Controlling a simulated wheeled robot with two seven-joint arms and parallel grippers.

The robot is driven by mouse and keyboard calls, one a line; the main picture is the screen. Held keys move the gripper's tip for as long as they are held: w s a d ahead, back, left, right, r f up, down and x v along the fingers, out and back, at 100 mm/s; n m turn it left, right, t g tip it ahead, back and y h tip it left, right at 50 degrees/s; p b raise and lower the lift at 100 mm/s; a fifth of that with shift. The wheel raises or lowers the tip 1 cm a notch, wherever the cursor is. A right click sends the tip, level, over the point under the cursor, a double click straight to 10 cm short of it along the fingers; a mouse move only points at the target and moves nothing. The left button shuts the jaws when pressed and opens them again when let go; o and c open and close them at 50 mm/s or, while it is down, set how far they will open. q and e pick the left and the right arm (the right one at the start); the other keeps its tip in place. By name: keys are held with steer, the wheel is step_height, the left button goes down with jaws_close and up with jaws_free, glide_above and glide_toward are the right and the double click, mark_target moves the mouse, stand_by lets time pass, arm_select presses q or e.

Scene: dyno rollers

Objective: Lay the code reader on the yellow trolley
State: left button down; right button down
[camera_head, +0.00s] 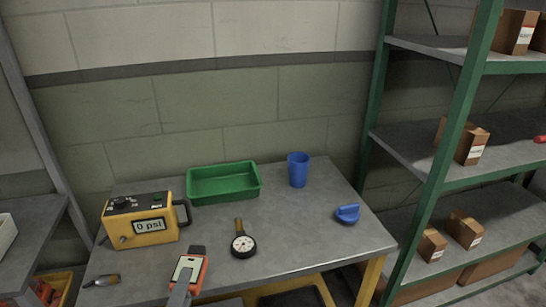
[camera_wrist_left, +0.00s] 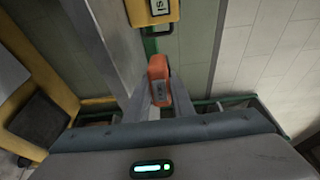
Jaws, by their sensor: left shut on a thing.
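The code reader (camera_head: 190,270) is an orange and grey handheld device with a pale face, at the bottom of the head view over the bench's front edge. It also shows in the left wrist view (camera_wrist_left: 159,68). My left gripper (camera_wrist_left: 158,100) is shut on it; in the head view the gripper (camera_head: 180,293) is partly cut off by the lower edge. My right gripper is not in view.
The grey bench (camera_head: 300,225) holds a yellow "0 psi" box (camera_head: 150,236), a green tray (camera_head: 223,201), a blue cup (camera_head: 298,169), a dial gauge (camera_head: 243,243), a blue object (camera_head: 347,214) and a small handled tool (camera_head: 102,281). Green shelving (camera_head: 430,165) with boxes stands right.

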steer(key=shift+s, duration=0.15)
